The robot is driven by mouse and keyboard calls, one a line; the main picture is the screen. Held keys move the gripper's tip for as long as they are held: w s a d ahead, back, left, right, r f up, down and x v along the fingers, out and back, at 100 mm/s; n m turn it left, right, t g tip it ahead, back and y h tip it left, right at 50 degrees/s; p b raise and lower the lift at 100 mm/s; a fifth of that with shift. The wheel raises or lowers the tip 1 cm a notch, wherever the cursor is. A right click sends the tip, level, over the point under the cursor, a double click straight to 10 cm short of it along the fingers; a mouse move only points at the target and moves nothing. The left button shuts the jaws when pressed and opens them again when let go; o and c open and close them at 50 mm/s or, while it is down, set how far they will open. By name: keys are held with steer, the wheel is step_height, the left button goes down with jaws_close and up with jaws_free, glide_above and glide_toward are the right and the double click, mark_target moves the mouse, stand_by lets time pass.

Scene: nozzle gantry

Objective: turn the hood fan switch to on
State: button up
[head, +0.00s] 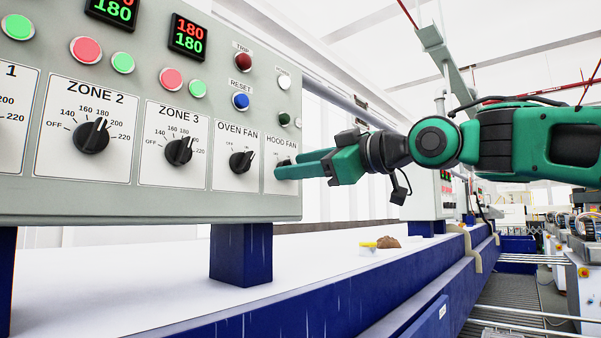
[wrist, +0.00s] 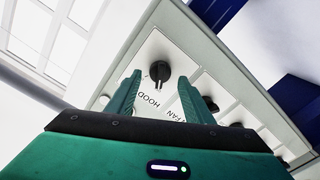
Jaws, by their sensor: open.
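The hood fan switch (wrist: 160,71) is a black rotary knob on a white plate lettered HOOD FAN. In the wrist view it sits beyond and between my two green fingertips, apart from them as far as I can tell. In the head view my gripper (head: 279,168) reaches in from the right at the HOOD FAN plate (head: 280,143), and its fingers hide most of that knob. My gripper also shows in the wrist view (wrist: 155,88), with its fingers apart and nothing between them. I cannot read the knob's setting.
The oven fan knob (head: 241,161) is just left of the hood fan plate. Further left are the zone 3 knob (head: 179,151) and zone 2 knob (head: 91,136). Above are a white button (head: 284,82) and a green one (head: 284,119). A white ledge (head: 150,285) runs below the panel.

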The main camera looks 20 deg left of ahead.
steer(key=shift+w+a, duration=0.25)
steer(key=shift+a, duration=0.35)
